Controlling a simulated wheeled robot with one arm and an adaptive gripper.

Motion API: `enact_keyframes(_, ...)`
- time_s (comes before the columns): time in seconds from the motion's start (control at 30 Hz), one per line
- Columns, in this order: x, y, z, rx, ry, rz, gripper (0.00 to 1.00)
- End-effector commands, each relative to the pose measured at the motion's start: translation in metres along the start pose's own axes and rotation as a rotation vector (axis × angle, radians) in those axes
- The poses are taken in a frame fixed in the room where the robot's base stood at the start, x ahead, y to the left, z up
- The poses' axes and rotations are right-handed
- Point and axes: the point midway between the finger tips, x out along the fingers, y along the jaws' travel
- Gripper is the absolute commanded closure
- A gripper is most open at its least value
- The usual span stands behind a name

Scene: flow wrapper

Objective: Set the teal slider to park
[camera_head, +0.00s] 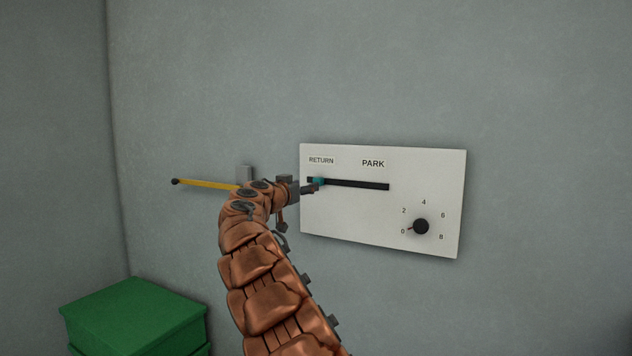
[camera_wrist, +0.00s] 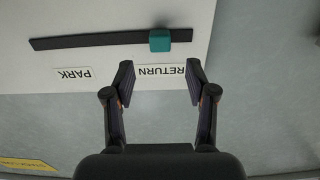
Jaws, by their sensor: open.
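The teal slider (camera_head: 319,181) sits near the left end of a black slot (camera_head: 358,184) on a white panel (camera_head: 340,218), below the word RETURN. The PARK label (camera_head: 373,163) is to the right, above the slot's middle to right part. In the wrist view the picture is upside down: the teal slider (camera_wrist: 160,40) is near the slot's right end. My gripper (camera_wrist: 158,72) is open, its two fingers spread on either side of the RETURN label. The slider lies beyond the fingertips, roughly in line with the gap between them. No contact shows in the wrist view.
A black dial (camera_head: 421,226) with numbers is at the panel's lower right. A green box (camera_head: 135,318) stands at the lower left.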

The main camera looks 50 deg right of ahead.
Motion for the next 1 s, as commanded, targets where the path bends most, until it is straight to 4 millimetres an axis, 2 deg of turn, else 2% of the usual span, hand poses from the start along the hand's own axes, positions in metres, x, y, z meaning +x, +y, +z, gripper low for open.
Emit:
enact_keyframes(0.17,0.009,-0.001,-0.002,0.003,0.002,-0.002,0.44)
enact_keyframes(0.7,0.058,-0.001,-0.002,0.003,0.001,-0.003,0.44)
enact_keyframes(1.0,0.075,0.000,-0.001,0.002,0.000,-0.001,0.44)
